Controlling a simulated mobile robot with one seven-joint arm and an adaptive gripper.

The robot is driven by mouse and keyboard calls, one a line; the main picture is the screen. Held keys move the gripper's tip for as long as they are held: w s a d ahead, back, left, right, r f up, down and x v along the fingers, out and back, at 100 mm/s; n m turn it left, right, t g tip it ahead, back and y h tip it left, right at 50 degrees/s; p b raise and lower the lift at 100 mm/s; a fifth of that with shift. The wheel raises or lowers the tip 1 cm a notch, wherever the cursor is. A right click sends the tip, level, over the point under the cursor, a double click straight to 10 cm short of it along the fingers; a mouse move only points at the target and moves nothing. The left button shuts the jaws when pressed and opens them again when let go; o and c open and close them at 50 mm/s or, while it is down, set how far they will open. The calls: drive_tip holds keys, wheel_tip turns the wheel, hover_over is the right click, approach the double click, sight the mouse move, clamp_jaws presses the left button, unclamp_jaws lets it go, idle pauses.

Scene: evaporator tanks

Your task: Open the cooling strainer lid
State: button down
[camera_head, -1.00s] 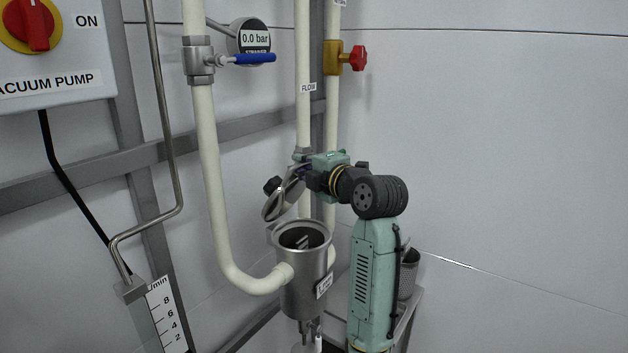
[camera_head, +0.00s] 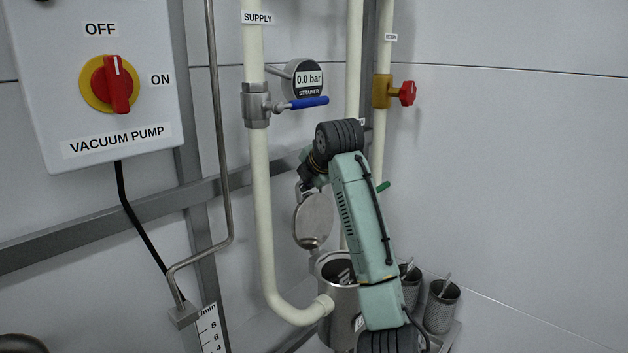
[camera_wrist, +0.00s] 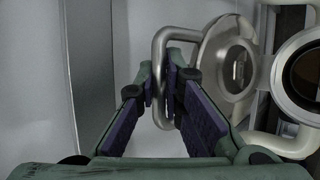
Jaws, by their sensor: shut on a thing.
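The cooling strainer (camera_head: 343,308) is a steel cylinder with its mouth uncovered, partly hidden behind my arm in the head view. Its round steel lid (camera_head: 313,222) stands nearly upright above the left rear of the rim, swung well clear of the mouth. In the wrist view the lid (camera_wrist: 229,58) is right of my fingers, with the strainer's dark mouth (camera_wrist: 305,72) beyond it. My gripper (camera_wrist: 166,88) is shut on the lid's bent-bar handle (camera_wrist: 160,48). In the head view my gripper is mostly hidden behind my wrist.
A cream supply pipe (camera_head: 262,200) with a blue-handled valve (camera_head: 308,102) runs left of the strainer. The gauge (camera_head: 302,80) reads 0.0 bar. A red-knobbed valve (camera_head: 405,93) is on the back pipe. Perforated baskets (camera_head: 441,306) stand at right. The vacuum pump switch (camera_head: 115,84) is upper left.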

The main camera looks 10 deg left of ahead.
drive_tip(key=shift+a+r, duration=0.1)
idle(0.3)
drive_tip(key=c, duration=1.7)
unclamp_jaws()
drive_tip(key=v, duration=1.2)
drive_tip(key=shift+w, duration=0.1)
